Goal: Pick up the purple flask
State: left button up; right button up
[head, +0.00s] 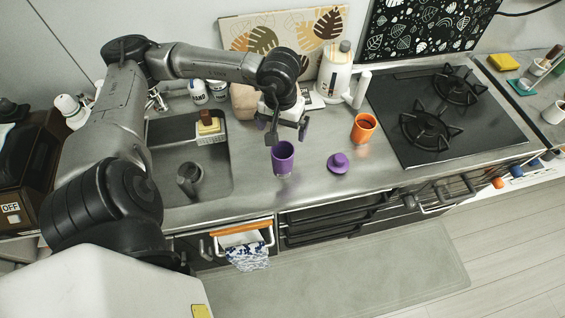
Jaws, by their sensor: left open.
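The purple flask (283,160) stands upright on the steel counter, to the right of the sink and near the front edge. Its top looks open. A purple lid-like piece (339,162) with a knob lies on the counter to its right. My left gripper (288,132) is open and empty, pointing down just above and behind the flask; one finger hangs close to its rim. I cannot tell whether that finger touches the flask. My right gripper is not in view.
An orange cup (363,128) stands right of the lid, beside the black hob (440,115). The sink (185,160) holds a dark cup (189,177). The counter around the lid is clear.

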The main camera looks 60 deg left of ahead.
pick_arm(q)
jog(key=p, duration=0.1)
send_over(282, 155)
jog(key=s+d, duration=0.1)
jog(key=d, duration=0.2)
jog(key=f, duration=0.8)
jog(key=shift+s+a, duration=0.1)
jog(key=shift+a, duration=0.15)
notch_tip(282, 155, down, 4)
jog(key=shift+d+r+p, duration=0.1)
jog(key=shift+d+p, duration=0.05)
jog(key=shift+p, duration=0.65)
jog(key=shift+f, duration=0.7)
jog(key=c, duration=1.1)
